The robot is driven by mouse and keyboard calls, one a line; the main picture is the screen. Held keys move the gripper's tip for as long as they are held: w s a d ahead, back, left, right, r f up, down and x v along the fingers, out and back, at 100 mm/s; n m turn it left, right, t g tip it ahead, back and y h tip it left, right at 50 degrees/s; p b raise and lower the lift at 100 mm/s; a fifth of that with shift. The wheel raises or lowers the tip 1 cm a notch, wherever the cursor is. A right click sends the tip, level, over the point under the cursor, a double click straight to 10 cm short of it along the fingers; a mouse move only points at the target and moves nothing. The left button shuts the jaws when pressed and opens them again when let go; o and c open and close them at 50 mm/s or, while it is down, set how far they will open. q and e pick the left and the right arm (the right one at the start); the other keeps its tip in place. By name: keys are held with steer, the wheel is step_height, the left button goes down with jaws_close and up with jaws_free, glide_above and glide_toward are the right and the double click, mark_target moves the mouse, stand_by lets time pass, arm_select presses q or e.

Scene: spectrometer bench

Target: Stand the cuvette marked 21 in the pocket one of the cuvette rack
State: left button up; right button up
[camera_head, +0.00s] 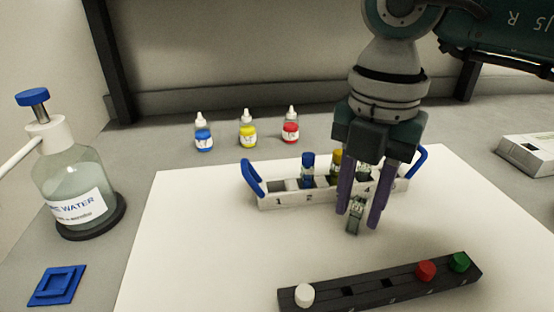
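The white cuvette rack (290,199) with blue end handles stands on a white sheet, its front numbered. The pocket by the 1 at its left end looks empty. A blue-topped cuvette (308,169) and a yellow-topped cuvette (336,162) stand farther along, the latter partly hidden by my gripper. My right gripper (359,217) points down in front of the rack's right part. Its purple fingers are closed about a small clear cuvette (355,214) with a marked face; I cannot read the mark surely. This cuvette is slightly tilted. My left gripper is not in view.
A dark slotted block (385,284) with white, red and green caps lies in front. Several dropper bottles (247,132) stand behind the rack. A wash bottle (75,185) and blue square (57,285) are at left, a pale box (530,154) at right. The sheet's left part is clear.

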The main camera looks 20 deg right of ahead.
jaws_close()
steer(key=shift+r, duration=0.1)
